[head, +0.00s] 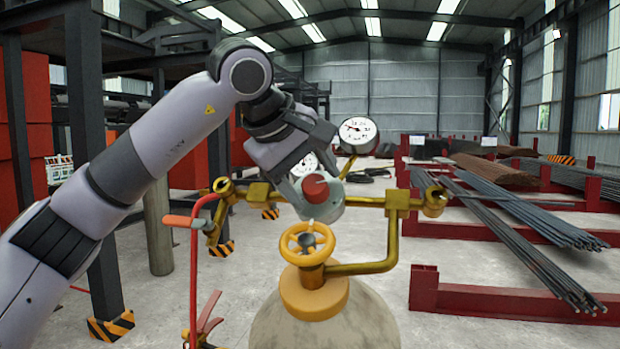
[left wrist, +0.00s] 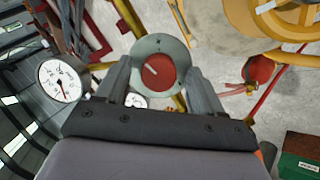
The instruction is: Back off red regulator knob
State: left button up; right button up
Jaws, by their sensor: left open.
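The red regulator knob (head: 315,188) sits on a grey round regulator body between the brass pipes, above the cylinder. In the left wrist view the knob (left wrist: 158,73) shows face-on, with a white pointer line and a grey dial ring around it. My left gripper (head: 318,190) is at the knob. In the left wrist view its two fingers lie open, one on each side of the knob; I cannot tell whether they touch it. My right gripper is not in view.
A yellow handwheel (head: 306,243) on the cylinder (head: 325,328) stands just below the knob. Pressure gauges (head: 357,132) sit behind it. Brass pipes (head: 400,203) run to both sides. A red hose (head: 194,270) hangs at left. Steel bars on red racks (head: 460,300) lie at right.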

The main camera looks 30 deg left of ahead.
pick_arm(q)
jog(key=c, duration=1.1)
jog(key=shift+o, duration=0.2)
